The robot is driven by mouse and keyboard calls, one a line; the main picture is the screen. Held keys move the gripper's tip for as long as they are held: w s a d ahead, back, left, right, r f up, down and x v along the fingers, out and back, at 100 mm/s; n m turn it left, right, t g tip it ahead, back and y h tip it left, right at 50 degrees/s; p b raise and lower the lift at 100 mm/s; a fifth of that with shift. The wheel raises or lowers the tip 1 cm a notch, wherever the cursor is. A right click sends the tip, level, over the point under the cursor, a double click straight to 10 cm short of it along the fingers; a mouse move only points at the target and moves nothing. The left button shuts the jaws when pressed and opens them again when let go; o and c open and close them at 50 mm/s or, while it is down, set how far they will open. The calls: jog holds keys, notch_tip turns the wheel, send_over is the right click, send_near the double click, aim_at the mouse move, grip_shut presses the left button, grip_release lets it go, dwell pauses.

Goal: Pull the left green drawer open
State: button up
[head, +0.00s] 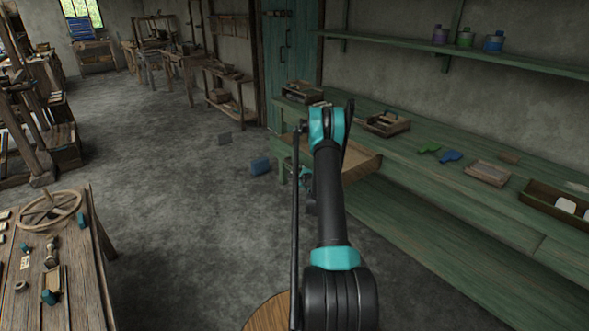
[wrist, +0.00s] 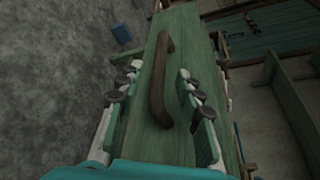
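The left green drawer (wrist: 150,130) fills the middle of the wrist view, with its long brown handle (wrist: 158,85) across the green front. In the head view, the drawer stands out from the green bench, with its pale brown wooden inside (head: 364,164) showing behind my arm. My gripper (wrist: 159,73) is open, with one finger on each side of the handle. Gaps show between the finger pads and the handle, so it is not gripped. In the head view, my gripper (head: 303,174) is at the drawer front, partly hidden by my arm.
The green bench (head: 430,178) runs along the right wall, with trays and small tools on top and a lower shelf board. A blue box (head: 260,166) lies on the floor left of the drawer. A wooden table (head: 85,270) stands at the lower left. The floor between is clear.

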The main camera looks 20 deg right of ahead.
jog(key=shift+v, duration=1.25)
jog(key=s+a+r+n+g+y, duration=0.25)
jog(key=s+a+r+n, duration=0.4)
jog(key=a+r, duration=0.4)
jog(key=s+a+r+n+g, duration=0.2)
jog(key=s+a+r+n, duration=0.15)
jog(key=s, duration=0.25)
jog(key=s+a+r+n+g, duration=0.1)
jog(key=s+a+r+n, duration=0.15)
jog(key=s+a, duration=0.2)
jog(key=s+n+g+h, duration=0.1)
jog(key=s+n, duration=0.3)
jog(key=s, duration=0.8)
jog(key=s+a+f+n+g, duration=0.1)
jog(key=s+n+g, duration=0.2)
jog(key=s, duration=0.9)
jog(key=s+f+n+g+h, duration=0.1)
jog(key=s+n, duration=0.3)
jog(key=s, duration=0.8)
jog(key=shift+s+a+f+n+g+h, duration=0.25)
jog(key=shift+s+n+g+h, duration=0.1)
jog(key=shift+g, duration=0.1)
